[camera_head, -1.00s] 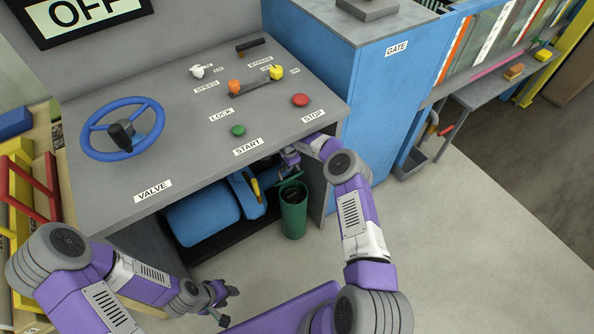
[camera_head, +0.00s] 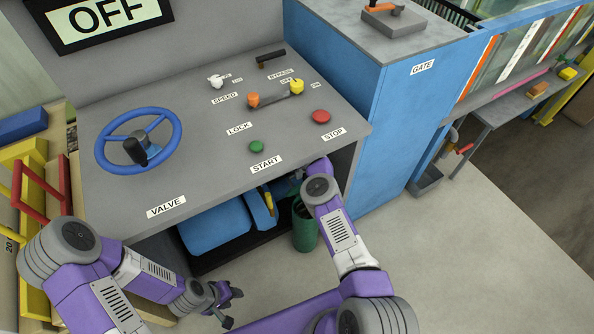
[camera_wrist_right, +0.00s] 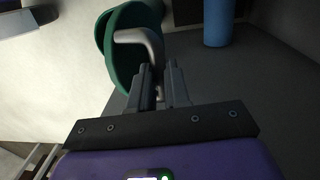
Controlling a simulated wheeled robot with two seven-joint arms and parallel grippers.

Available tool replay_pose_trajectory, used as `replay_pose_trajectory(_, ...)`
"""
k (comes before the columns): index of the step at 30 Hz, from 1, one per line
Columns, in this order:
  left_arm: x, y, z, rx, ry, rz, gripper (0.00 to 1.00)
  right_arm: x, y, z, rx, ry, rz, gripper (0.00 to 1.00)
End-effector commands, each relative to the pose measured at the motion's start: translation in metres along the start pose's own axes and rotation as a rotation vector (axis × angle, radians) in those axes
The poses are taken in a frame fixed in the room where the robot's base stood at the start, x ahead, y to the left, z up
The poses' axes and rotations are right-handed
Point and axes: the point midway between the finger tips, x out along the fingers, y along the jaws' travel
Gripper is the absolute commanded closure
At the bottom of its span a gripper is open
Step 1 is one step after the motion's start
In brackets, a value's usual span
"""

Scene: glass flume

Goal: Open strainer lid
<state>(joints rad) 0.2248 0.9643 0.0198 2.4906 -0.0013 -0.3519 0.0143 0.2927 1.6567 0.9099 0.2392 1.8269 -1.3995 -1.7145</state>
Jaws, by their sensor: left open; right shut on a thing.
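The strainer is a green cylinder (camera_head: 305,232) standing on the floor below the console's front edge. Its dark opening shows in the head view, partly covered by my right arm. In the right wrist view, green rounded parts of the strainer lid (camera_wrist_right: 121,62) carry a grey bent handle (camera_wrist_right: 139,36). My right gripper (camera_wrist_right: 160,75) is shut on this handle. How far the lid is tilted I cannot tell. In the head view that gripper is mostly hidden behind its arm and the console. My left gripper (camera_head: 232,308) is open and empty, low over the floor.
The grey console (camera_head: 205,150) overhangs the strainer, with a blue valve wheel (camera_head: 170,118) and several buttons. Blue machinery (camera_head: 215,232) with a yellow lever (camera_head: 268,200) sits beneath, left of the strainer. The blue gate cabinet (camera_head: 400,110) stands right.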

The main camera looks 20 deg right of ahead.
Motion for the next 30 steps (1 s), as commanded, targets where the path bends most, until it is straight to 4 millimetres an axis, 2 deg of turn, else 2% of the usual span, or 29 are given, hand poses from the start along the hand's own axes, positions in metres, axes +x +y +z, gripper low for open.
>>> replay_pose_trajectory(1,0.0004,-0.0002,0.0000,0.000,0.000,0.000,0.57,0.0046,0.0011,0.0019,-0.007,-0.004,0.004,1.00)
replay_pose_trajectory(18,0.0005,-0.0002,0.0001,0.000,0.000,0.000,0.57,0.0053,0.0012,0.0030,-0.007,-0.005,0.005,1.00)
replay_pose_trajectory(19,0.0005,-0.0002,0.0001,0.000,0.000,0.000,0.57,0.0054,0.0013,0.0030,-0.007,-0.005,0.005,0.79)
replay_pose_trajectory(23,0.0004,-0.0002,0.0001,0.000,0.000,0.000,0.57,0.0042,0.0009,0.0024,-0.005,-0.004,0.004,0.59)
replay_pose_trajectory(30,0.0002,-0.0001,0.0000,0.000,0.000,0.000,0.57,0.0022,0.0003,0.0015,-0.003,-0.002,0.002,0.58)
